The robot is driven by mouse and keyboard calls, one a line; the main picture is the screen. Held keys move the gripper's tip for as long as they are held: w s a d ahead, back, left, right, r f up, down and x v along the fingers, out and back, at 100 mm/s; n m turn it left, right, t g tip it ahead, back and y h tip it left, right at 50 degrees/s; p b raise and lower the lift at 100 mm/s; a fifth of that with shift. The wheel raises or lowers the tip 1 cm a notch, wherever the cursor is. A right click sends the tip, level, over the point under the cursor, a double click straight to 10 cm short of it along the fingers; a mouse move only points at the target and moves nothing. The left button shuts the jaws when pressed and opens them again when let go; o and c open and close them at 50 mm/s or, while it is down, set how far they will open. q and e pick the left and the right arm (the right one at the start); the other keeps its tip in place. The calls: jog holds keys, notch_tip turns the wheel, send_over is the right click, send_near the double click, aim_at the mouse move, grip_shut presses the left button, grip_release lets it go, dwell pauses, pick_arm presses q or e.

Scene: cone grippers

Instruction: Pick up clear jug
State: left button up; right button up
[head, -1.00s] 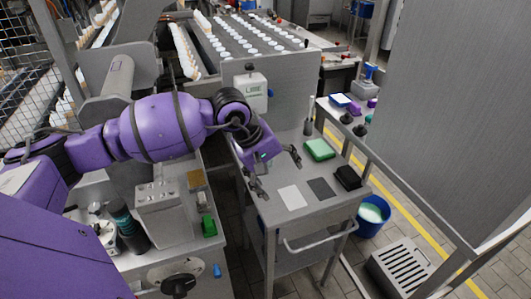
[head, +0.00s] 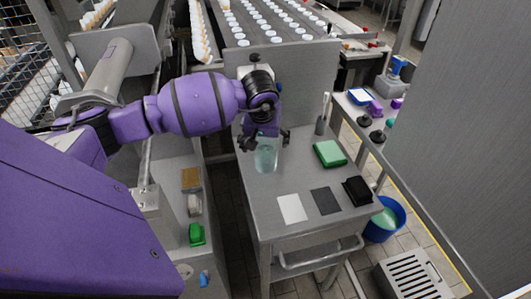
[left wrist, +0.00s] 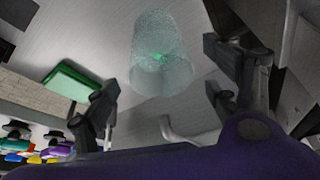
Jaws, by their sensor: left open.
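The clear jug (head: 266,156) stands on the grey cart top (head: 300,178), near its back left. It looks like a pale, see-through cylinder. In the left wrist view the jug (left wrist: 162,55) is ahead of and between the fingers, with a gap on each side. My left gripper (head: 265,142) is open at the jug in the head view and partly covers its top. The open left fingers (left wrist: 165,95) also show in the left wrist view, holding nothing. My right gripper is not in view.
A green box (head: 329,154), a white sheet (head: 292,209), a dark grey sheet (head: 326,201) and a black box (head: 358,190) lie on the cart. A grey holder (head: 321,124) stands at its back. A blue bucket (head: 385,220) is on the floor at right.

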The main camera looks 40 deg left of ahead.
pick_arm(q)
jog(key=shift+x, duration=1.15)
jog(key=c, duration=1.3)
grip_shut()
jog(key=shift+r, duration=0.1)
jog(key=shift+w+r, duration=0.1)
jog(key=shift+r, duration=0.35)
jog(key=s+d+r+b, duration=0.1)
jog(key=s+d, duration=0.3)
jog(key=s, duration=0.4)
jog(key=s+d+r+b, duration=0.1)
jog(key=s+d, duration=0.3)
jog(key=s, duration=0.4)
jog(key=shift+r+b, duration=0.2)
jog(key=shift+b, duration=0.5)
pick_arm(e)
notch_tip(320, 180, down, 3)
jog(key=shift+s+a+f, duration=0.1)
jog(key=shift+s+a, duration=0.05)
pick_arm(q)
jog(key=shift+d, duration=0.1)
